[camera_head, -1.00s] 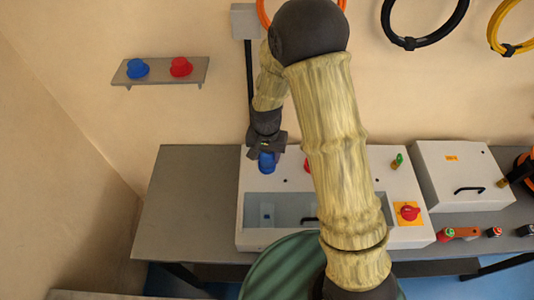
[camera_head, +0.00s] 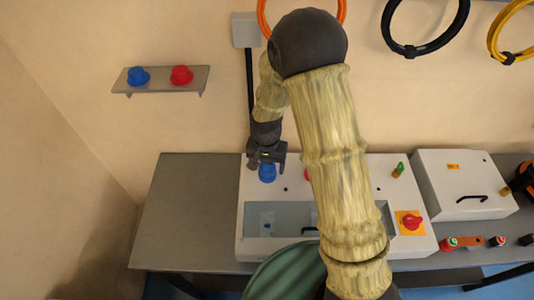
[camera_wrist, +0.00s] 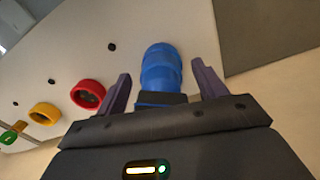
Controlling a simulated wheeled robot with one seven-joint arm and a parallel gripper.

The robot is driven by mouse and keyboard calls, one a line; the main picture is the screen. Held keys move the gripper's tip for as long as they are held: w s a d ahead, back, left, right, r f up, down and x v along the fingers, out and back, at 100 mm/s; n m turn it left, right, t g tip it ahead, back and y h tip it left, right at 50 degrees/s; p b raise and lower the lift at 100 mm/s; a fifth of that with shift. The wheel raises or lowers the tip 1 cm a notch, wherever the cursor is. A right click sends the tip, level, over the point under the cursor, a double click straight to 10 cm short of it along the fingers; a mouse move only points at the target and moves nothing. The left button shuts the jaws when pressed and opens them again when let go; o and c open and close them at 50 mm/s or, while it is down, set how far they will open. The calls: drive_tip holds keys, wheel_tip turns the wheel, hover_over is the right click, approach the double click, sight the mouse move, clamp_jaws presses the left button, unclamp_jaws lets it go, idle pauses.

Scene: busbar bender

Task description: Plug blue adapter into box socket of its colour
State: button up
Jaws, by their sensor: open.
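The blue adapter (camera_wrist: 161,72) has a rounded blue body and a dark block at its near end. It stands on the light face of the box (camera_wrist: 45,75), at the end of the socket row; it also shows in the head view (camera_head: 267,173). The blue socket cannot be told apart from it, so how deep it sits is unclear. My gripper (camera_wrist: 162,82) is open, its two fingers on either side of the adapter with visible gaps. In the head view my gripper (camera_head: 267,160) is just above the adapter.
A red socket (camera_wrist: 88,94), a yellow socket (camera_wrist: 45,113) and a green part (camera_wrist: 10,136) line the box face. The box has a window and a red knob (camera_head: 412,222). A wall shelf (camera_head: 160,80) holds a blue and a red piece. The bench (camera_head: 185,205) is clear at left.

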wheel_tip(320, 180, up, 17)
drive_tip(key=b, duration=0.2)
drive_tip(key=shift+r+b, duration=0.15)
drive_tip(key=shift+b, duration=0.25)
drive_tip(key=shift+s+a, duration=0.1)
drive_tip(key=shift+s, duration=0.1)
drive_tip(key=shift+w, duration=0.15)
idle(0.3)
drive_tip(key=s+d+f+n+t, duration=0.1)
drive_tip(key=s+d+f, duration=0.1)
drive_tip(key=s+d, duration=0.3)
drive_tip(key=s+d+f+n+t, duration=0.1)
drive_tip(key=s+d+f, duration=0.2)
drive_tip(key=s+d, duration=0.3)
drive_tip(key=d, duration=0.3)
drive_tip(key=shift+s+n, duration=0.3)
drive_tip(key=shift+n, duration=0.1)
drive_tip(key=shift+a, duration=0.1)
